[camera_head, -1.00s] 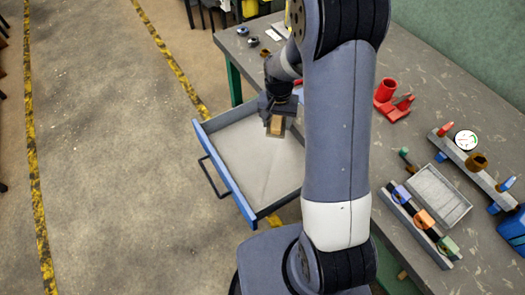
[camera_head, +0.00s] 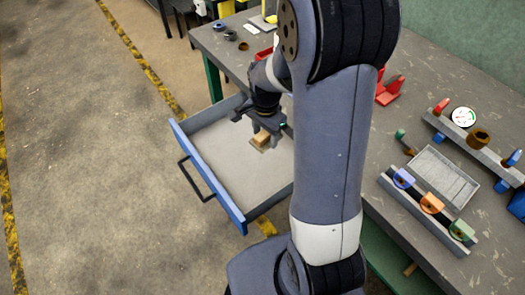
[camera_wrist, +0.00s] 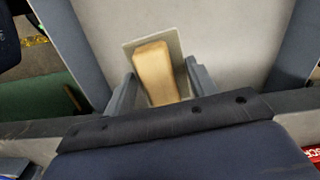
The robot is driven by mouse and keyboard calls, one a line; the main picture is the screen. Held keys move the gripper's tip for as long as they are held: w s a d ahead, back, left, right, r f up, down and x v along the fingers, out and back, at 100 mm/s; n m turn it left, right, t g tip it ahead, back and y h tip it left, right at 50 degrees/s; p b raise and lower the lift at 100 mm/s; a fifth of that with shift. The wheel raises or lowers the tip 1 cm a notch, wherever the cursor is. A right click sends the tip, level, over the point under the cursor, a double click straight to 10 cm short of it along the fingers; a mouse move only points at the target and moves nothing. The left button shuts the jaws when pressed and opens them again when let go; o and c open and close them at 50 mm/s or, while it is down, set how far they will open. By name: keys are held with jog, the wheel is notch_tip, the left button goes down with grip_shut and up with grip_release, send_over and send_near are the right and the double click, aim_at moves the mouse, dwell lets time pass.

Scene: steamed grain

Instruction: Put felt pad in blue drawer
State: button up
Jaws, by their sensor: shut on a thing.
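The blue drawer (camera_head: 208,175) is pulled out from the table. It has a blue front, a dark handle and an empty-looking pale floor. The felt pad (camera_wrist: 178,46) is a thin grey-beige square with a tan block (camera_wrist: 154,72) on top. My gripper (camera_wrist: 160,85) is shut on the tan block, with one finger on each side. In the head view, my gripper (camera_head: 266,136) points down inside the drawer's outline, toward its far right part, with the felt pad (camera_head: 257,149) below it. I cannot tell whether the pad touches the drawer floor.
The grey table (camera_head: 465,90) lies to the right. It carries a red stand (camera_head: 390,92), a grey tray (camera_head: 444,178), a rack with coloured rings (camera_head: 425,212) and a rail with a gauge (camera_head: 463,118). Several small round parts lie at its far left. Open floor lies left of the drawer.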

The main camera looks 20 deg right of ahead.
aim_at(266, 162)
jog(key=shift+s+f+m+b, duration=0.25)
jog(key=shift+f+m+b, duration=0.15)
jog(key=shift+m, duration=0.3)
jog(key=shift+d+f, duration=0.1)
jog(key=shift+f, duration=0.3)
notch_tip(266, 162, down, 9)
jog(key=shift+f+b, duration=0.2)
jog(key=shift+b, duration=0.2)
jog(key=o, duration=0.9)
jog(key=shift+r, duration=0.1)
notch_tip(266, 162, up, 12)
jog(key=shift+r+p, duration=0.1)
jog(key=shift+p, duration=0.55)
